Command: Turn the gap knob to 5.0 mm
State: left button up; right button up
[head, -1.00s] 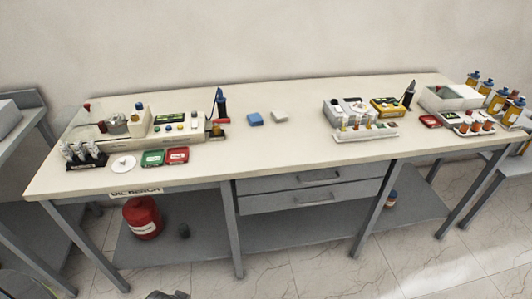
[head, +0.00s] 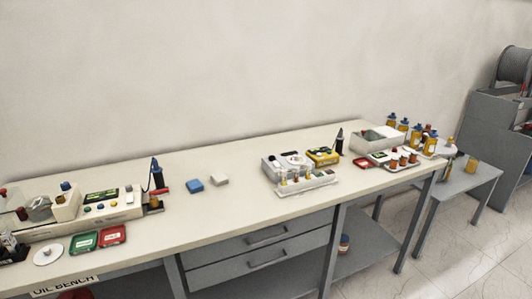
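A long cream instrument (head: 118,212) with a small dark display and several coloured buttons stands at the left of the bench. A glass-like cup with grey metal parts (head: 39,208) sits at its left end. A red part (head: 165,186) shows at its right end, beside a dark blue upright probe (head: 156,172). Which part is the gap knob, and its setting, is too small to tell. Neither of my grippers is in view.
The bench top (head: 230,206) is clear around a blue block (head: 194,185) and a pale block (head: 219,180). Green (head: 83,243) and red (head: 112,234) trays lie near the front edge. A grey instrument (head: 286,165), yellow meter (head: 323,156) and white box (head: 377,139) stand further right.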

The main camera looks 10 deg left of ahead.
aim_at(65, 186)
jog(key=u, duration=1.6)
jog(key=i, duration=0.4)
jog(key=i+j+z, duration=0.1)
jog(key=i+z, duration=0.25)
jog(key=i+j+z, duration=0.25)
jog(key=i+z, duration=0.15)
jog(key=i, duration=0.15)
